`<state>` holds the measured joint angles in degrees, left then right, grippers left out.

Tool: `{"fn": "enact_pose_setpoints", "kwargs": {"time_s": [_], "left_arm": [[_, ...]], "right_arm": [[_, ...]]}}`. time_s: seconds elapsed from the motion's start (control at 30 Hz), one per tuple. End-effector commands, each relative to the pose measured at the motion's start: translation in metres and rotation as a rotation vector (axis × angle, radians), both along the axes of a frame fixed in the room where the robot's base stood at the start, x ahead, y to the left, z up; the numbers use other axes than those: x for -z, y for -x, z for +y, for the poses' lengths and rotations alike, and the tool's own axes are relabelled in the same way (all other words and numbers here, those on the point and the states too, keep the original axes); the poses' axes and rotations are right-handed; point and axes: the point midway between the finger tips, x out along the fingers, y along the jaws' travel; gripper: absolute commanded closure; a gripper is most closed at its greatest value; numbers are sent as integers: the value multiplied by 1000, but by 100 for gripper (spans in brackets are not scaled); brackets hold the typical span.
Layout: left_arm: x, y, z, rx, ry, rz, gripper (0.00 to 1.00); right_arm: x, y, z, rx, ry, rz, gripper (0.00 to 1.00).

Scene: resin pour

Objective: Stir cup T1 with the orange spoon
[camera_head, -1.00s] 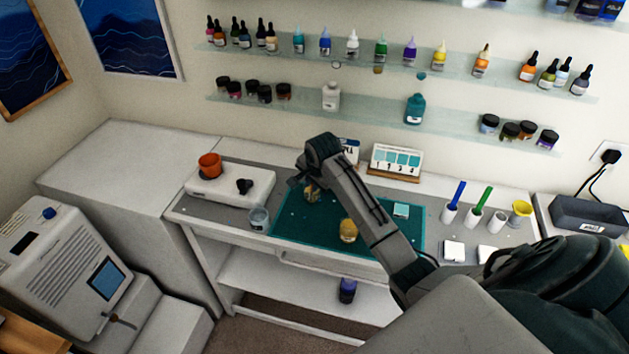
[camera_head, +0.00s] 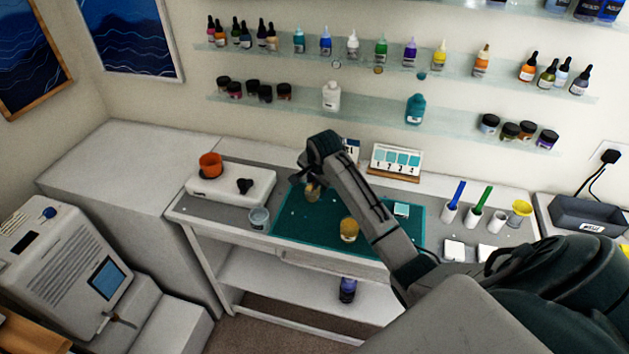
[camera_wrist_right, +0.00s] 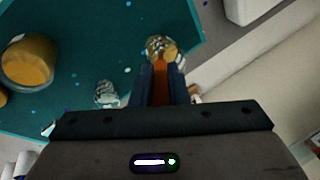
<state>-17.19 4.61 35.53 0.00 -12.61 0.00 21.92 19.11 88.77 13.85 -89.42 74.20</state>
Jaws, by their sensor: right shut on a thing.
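My right gripper (camera_wrist_right: 162,88) is shut on the orange spoon (camera_wrist_right: 161,78), whose handle shows between the fingers in the right wrist view. Just past the fingertips is a clear cup with amber contents (camera_wrist_right: 160,46); the spoon points into its outline, but how deep it reaches is hidden. In the head view this cup (camera_head: 312,194) stands near the back left of the teal mat, partly hidden by my right gripper (camera_head: 305,180). I cannot read a T1 mark on it. A second amber cup (camera_head: 349,229) stands nearer the mat's front edge. My left gripper is out of view.
The teal mat (camera_head: 290,235) covers the middle of the bench. A clear cup (camera_head: 259,218) stands left of it, near a white scale (camera_head: 230,189) bearing an orange cup (camera_head: 210,164). Holders with blue and green tools (camera_head: 452,205) stand at right. A swatch card (camera_head: 397,160) stands behind.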

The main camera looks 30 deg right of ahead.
Motion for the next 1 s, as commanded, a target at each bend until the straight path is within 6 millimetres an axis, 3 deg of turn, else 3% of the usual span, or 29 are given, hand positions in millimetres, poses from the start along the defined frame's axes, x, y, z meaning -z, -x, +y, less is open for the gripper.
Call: {"fn": "enact_pose_setpoints", "kwargs": {"time_s": [0.7,1.0], "left_arm": [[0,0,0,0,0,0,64],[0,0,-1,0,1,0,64]], "right_arm": [[-59,23,8,-1,2,-2,100],[-71,29,10,0,1,0,100]]}}
